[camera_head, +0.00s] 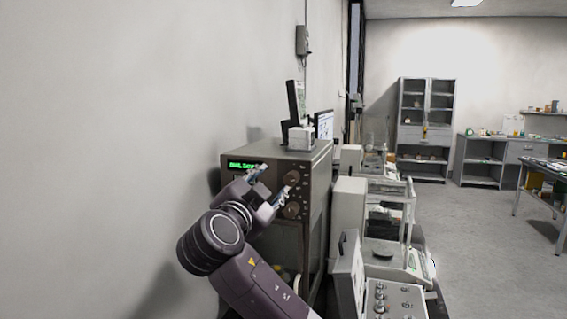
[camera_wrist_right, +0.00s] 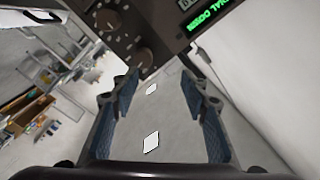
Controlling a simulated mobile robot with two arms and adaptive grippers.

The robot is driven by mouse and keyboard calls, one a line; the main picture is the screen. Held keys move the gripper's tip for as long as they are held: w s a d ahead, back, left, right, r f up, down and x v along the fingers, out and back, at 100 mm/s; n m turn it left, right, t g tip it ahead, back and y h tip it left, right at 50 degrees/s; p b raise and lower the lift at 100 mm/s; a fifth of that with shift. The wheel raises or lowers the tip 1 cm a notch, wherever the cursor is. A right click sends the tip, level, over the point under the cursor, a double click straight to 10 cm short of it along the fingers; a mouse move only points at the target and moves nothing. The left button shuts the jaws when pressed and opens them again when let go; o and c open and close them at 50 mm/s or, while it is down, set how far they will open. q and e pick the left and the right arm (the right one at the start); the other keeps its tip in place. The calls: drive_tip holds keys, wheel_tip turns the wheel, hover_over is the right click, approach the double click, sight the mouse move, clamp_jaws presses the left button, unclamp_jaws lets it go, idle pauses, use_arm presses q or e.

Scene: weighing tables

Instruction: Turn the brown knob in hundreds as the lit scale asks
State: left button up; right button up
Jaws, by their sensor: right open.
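The lit scale is a dark cabinet (camera_head: 310,159) with a green lit display (camera_head: 245,165) at the upper left of its front. The display also shows upside down in the right wrist view (camera_wrist_right: 216,20), and its text is too small to read surely. Two dark brownish round knobs, an upper one (camera_head: 291,177) and a lower one (camera_head: 292,211), sit on the front right; both show in the wrist view, (camera_wrist_right: 138,60) and (camera_wrist_right: 108,20). I cannot tell which is the hundreds knob. My right gripper (camera_head: 271,183) is open and empty before the panel, apart from the knobs. My left gripper is out of view.
A small device (camera_head: 300,138) and a monitor (camera_head: 324,126) stand on or behind the cabinet. Other balances (camera_head: 349,215) and a weight box (camera_head: 397,299) crowd the right side. A bare wall (camera_head: 120,130) is close on the left. The floor (camera_head: 470,240) farther right is free.

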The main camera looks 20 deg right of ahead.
sight(290, 180)
drive_tip(key=shift+g, duration=0.3)
drive_tip(key=w+d+p, duration=0.1)
drive_tip(key=w+d, duration=0.1)
drive_tip(key=w+d+f+p, duration=0.1)
drive_tip(key=w+d+p, duration=0.1)
drive_tip(key=w+d, duration=0.1)
drive_tip(key=w+d+p, duration=0.1)
drive_tip(key=w+d, duration=0.1)
drive_tip(key=shift+w+d+f+p, duration=0.15)
drive_tip(key=shift+w+f+p, duration=0.1)
drive_tip(key=shift+f+p, duration=0.15)
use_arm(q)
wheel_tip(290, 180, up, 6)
use_arm(e)
drive_tip(key=shift+c, duration=0.2)
